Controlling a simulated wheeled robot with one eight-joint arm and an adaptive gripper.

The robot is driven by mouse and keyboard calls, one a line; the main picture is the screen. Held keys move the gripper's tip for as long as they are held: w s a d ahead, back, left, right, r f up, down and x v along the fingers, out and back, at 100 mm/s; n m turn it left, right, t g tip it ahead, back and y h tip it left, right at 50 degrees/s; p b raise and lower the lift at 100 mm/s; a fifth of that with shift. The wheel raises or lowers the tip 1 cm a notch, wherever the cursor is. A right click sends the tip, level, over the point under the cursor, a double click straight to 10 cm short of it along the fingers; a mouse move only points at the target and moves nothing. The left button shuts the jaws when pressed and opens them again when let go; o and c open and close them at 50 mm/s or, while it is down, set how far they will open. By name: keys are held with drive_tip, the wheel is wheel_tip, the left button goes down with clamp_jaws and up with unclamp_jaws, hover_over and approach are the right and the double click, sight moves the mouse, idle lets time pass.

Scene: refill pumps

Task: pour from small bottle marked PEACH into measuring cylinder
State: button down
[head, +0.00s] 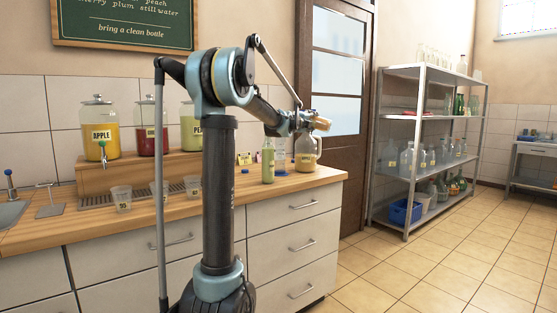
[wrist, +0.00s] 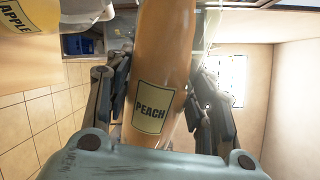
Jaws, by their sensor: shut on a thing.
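The small bottle marked PEACH (wrist: 150,90) fills the middle of the wrist view, its orange content and label plain. My gripper (wrist: 160,105) is shut around it, with a dark finger on each side. In the head view my gripper (head: 308,122) is above the right end of the counter, and the bottle (head: 321,124) lies well over from upright. A clear cylinder with a blue base, seemingly the measuring cylinder (head: 281,157), stands on the counter below and left of the gripper. I cannot tell whether any liquid is flowing.
A green bottle (head: 268,162) stands left of the cylinder. Cups (head: 122,198) and juice dispensers (head: 100,130) are farther left. Floor right of the counter is clear.

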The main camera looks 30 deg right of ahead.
drive_tip(key=shift+r+n, duration=0.3)
drive_tip(key=shift+r, duration=0.2)
drive_tip(key=shift+r, duration=0.2)
drive_tip(key=shift+r, duration=0.1)
drive_tip(key=shift+s+r+n, duration=0.1)
drive_tip(key=shift+r+n, duration=0.1)
drive_tip(key=shift+n, duration=0.2)
drive_tip(key=shift+r+n, duration=0.5)
drive_tip(key=shift+r, duration=0.25)
idle(6.0)
